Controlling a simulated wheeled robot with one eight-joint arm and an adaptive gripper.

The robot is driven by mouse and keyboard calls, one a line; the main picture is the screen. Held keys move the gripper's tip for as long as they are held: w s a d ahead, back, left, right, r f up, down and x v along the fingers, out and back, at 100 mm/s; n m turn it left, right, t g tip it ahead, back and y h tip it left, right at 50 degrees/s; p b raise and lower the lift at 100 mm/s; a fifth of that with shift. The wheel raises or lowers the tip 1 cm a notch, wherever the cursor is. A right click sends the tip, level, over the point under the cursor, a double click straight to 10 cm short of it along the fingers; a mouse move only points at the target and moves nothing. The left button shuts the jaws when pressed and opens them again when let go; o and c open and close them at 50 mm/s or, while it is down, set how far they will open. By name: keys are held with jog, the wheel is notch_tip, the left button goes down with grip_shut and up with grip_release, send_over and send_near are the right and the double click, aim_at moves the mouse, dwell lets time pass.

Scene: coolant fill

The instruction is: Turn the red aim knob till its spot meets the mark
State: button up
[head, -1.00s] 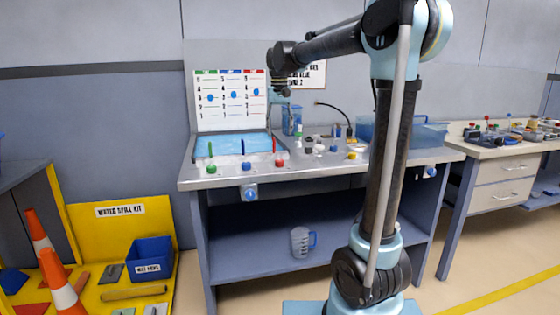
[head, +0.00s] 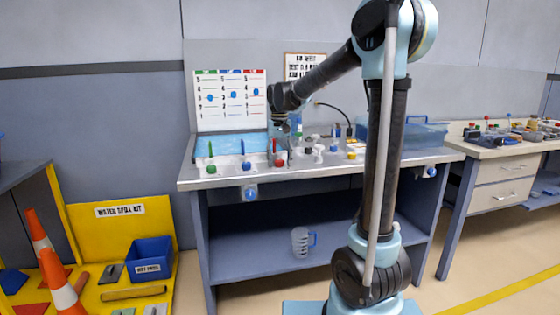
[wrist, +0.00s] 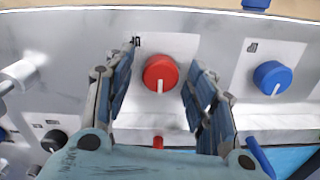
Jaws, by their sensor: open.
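The red aim knob (wrist: 160,73) sits on a pale plate on the metal panel, with a white pointer line toward the bottom of the wrist view. In the head view the red knob (head: 280,161) is at the bench's front, right of the green knob (head: 211,168) and blue knob (head: 246,166). My gripper (wrist: 162,88) is open, with its fingers on either side of the red knob and apart from it. The board (head: 230,99) behind has three columns, green, blue and red, each with a blue spot. Which line is the mark, I cannot tell.
The blue knob (wrist: 272,77) stands right of my fingers in the wrist view. A black knob (wrist: 54,141) and pale fittings (wrist: 18,76) are at left. A blue tray (head: 425,134) stands right on the bench, behind my arm.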

jog(key=c, duration=1.1)
jog(key=shift+o, duration=0.2)
jog(key=shift+n, duration=0.4)
jog(key=n, duration=0.3)
jog(key=shift+n, duration=2.4)
jog(key=shift+d, duration=0.1)
